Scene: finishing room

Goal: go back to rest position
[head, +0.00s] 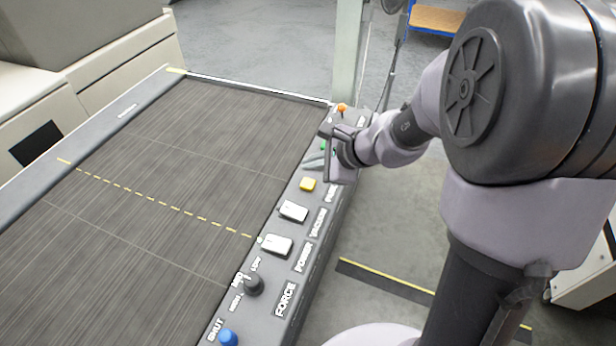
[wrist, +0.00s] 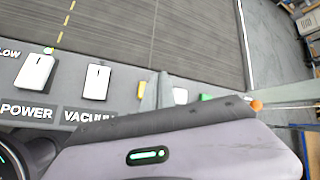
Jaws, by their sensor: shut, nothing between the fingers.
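My gripper (head: 318,161) is at the far end of the control panel (head: 262,310) in the head view, low over the controls beyond the yellow button (head: 308,184). It is shut with nothing held. In the wrist view the gripper's fingers (wrist: 155,92) show as a grey shape, with the gripper body filling the lower part. My arm reaches in from the right. Part of the panel behind the gripper is hidden, and I cannot tell whether the fingers touch it.
White rocker switches (head: 277,245), a dark FORCE knob (head: 254,284), a blue button (head: 228,337) and an orange-tipped control (head: 342,107) stand up from the panel. A dark conveyor bed (head: 150,240) lies left. A pale post (head: 347,50) rises behind.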

